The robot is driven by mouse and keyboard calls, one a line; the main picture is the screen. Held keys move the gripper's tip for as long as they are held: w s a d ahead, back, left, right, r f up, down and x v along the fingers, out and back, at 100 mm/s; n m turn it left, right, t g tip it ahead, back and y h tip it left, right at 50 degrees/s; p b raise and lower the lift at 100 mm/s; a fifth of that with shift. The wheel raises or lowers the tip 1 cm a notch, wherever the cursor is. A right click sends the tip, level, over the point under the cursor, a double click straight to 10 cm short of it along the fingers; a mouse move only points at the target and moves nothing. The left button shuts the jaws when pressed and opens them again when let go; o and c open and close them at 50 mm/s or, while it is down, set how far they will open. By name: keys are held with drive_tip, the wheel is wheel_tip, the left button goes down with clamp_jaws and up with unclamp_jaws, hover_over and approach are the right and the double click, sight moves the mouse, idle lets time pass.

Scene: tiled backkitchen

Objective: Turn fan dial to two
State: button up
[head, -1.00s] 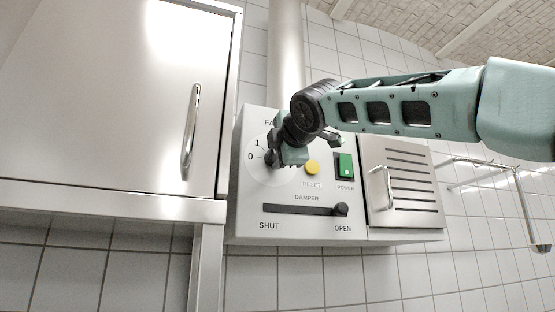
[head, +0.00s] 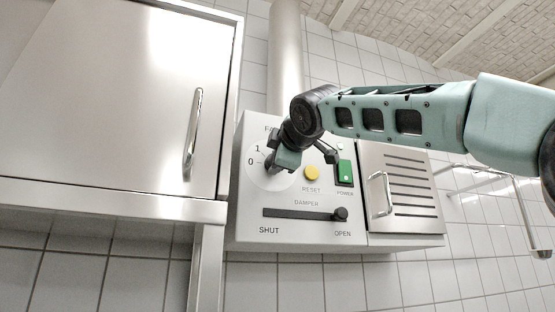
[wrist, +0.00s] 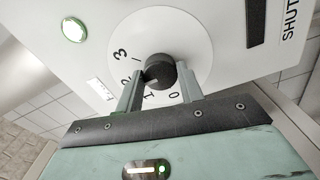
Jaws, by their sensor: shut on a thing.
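The fan dial is a round white disc (wrist: 195,45) with a black knob (wrist: 160,70) at its centre, in the wrist view. The numerals 3, 2, 1 and 0 run around its left and lower side. My gripper (wrist: 161,76) is shut on the knob, one finger on each side. The left finger partly covers the marks near 2, and I cannot tell exactly which numeral the knob points to. In the head view the dial disc (head: 257,178) is at the panel's left, and my gripper (head: 275,167) covers its knob.
On the panel, the yellow reset button (head: 312,173) and green power switch (head: 345,173) sit right of the dial. The damper slider knob (head: 340,214) is at the OPEN end below. A steel cabinet (head: 110,100) stands left, and a louvred box (head: 410,205) is at right.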

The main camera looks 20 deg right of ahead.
drive_tip(key=shift+f, duration=0.1)
drive_tip(key=o, duration=1)
drive_tip(key=s+b, duration=0.5)
drive_tip(key=s, duration=1.2)
drive_tip(key=shift+s+b, duration=0.25)
drive_tip(key=shift+b, duration=0.05)
